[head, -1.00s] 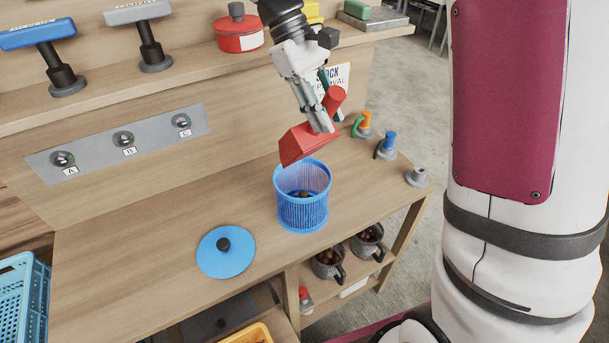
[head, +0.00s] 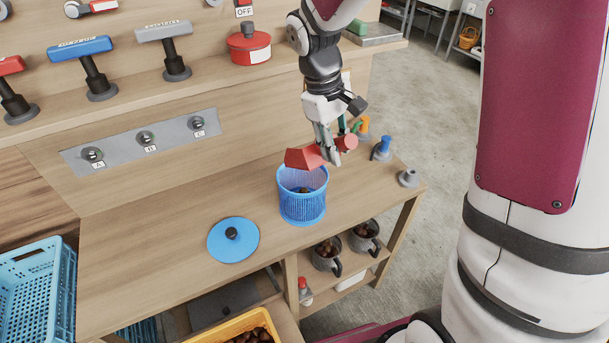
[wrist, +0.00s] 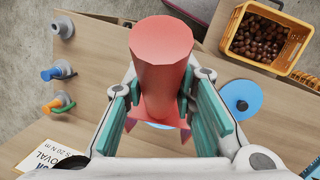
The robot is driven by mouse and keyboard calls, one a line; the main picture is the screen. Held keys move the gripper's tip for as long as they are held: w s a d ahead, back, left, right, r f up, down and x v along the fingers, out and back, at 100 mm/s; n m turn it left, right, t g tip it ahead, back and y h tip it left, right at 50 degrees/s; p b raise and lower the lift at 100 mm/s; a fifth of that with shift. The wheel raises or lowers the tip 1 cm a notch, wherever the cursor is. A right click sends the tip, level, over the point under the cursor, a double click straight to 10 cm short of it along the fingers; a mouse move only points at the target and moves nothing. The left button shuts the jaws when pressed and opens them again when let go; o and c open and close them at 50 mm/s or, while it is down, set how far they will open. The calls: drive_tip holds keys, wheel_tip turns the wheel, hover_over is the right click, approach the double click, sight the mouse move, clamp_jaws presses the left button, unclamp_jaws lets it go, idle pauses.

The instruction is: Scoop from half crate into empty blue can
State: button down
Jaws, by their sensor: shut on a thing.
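My gripper (head: 331,150) is shut on the handle of a red scoop (head: 304,158). In the wrist view the red scoop (wrist: 160,70) sits between the finger pads. The scoop is just above the blue can (head: 302,206), a mesh can standing open on the bench. A few brown chestnuts show inside the can. The inside of the scoop is hidden. The can's blue lid (head: 233,240) lies flat on the bench to its left. A yellow crate (head: 238,326) with chestnuts is low at the front; it also shows in the wrist view (wrist: 290,50).
Two grey mugs of chestnuts (head: 326,263) stand on the shelf below. A light blue crate (head: 37,292) is at the left. Small colored fittings (head: 382,149) stand at the bench's right end. A red pot (head: 249,48) is on the upper ledge. The bench left of the lid is clear.

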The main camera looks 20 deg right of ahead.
drive_tip(key=s+d+f+t+y, duration=0.2)
drive_tip(key=s+f+t, duration=0.3)
drive_tip(key=f, duration=0.2)
drive_tip(key=shift+s+f+t+p, duration=0.3)
drive_tip(key=shift+s, duration=0.05)
idle(0.6)
drive_tip(key=shift+s+f+m+p, duration=0.1)
drive_tip(key=shift+m+p, duration=0.2)
drive_tip(key=shift+r, duration=2.95)
